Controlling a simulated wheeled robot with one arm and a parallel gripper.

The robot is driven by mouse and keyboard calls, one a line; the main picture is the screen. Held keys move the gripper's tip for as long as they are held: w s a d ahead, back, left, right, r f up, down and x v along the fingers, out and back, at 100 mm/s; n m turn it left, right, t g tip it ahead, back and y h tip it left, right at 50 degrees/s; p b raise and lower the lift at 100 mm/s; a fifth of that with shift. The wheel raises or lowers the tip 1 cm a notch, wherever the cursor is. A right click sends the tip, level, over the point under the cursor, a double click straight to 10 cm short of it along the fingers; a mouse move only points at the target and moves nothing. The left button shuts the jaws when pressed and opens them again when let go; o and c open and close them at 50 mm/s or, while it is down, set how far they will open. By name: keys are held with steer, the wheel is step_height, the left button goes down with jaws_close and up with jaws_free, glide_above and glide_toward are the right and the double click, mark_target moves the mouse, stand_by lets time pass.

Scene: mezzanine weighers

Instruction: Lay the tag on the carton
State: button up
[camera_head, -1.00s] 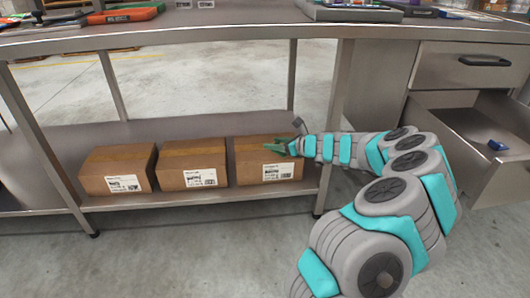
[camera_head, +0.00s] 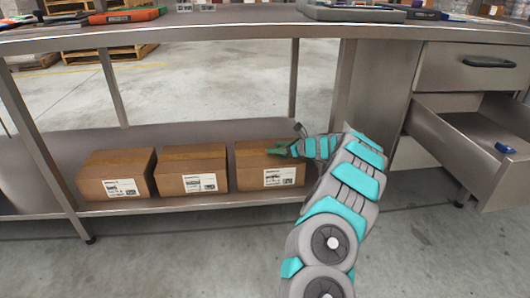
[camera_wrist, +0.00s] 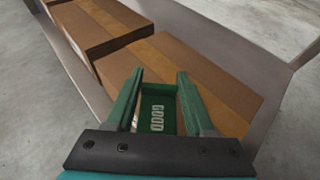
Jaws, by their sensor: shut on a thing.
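The tag (camera_wrist: 158,113) is a small green plate reading "GOOD", held between the fingers in the wrist view. My gripper (camera_wrist: 160,82) has green fingers, one at each side of the tag. In the head view my gripper (camera_head: 281,149) is over the top of the rightmost brown carton (camera_head: 250,176); the tag cannot be made out there. The same carton (camera_wrist: 215,72) lies under the fingers in the wrist view. Whether the tag touches the carton top is not clear.
A middle carton (camera_head: 172,182) and a left carton (camera_head: 108,185) stand beside it on the lower steel shelf (camera_head: 135,207). The bench top (camera_head: 230,31) overhangs them. At right an open drawer (camera_head: 455,155) holds a small blue item (camera_head: 505,148).

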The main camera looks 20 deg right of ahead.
glide_above(266, 155)
steer(key=shift+w+a+f, duration=0.2)
steer(key=shift+w+f, duration=0.05)
steer(key=shift+f, duration=0.1)
steer(key=shift+f+b, duration=0.75)
steer(key=shift+f, duration=1.1)
steer(key=shift+r, duration=0.1)
steer(key=o, duration=1.3)
steer(key=shift+s+d+r, duration=0.15)
steer(key=shift+r, duration=0.05)
steer(key=p+v, duration=0.1)
steer(key=v, duration=1)
steer(key=shift+s+d+p, duration=0.2)
steer(key=shift+p, duration=0.15)
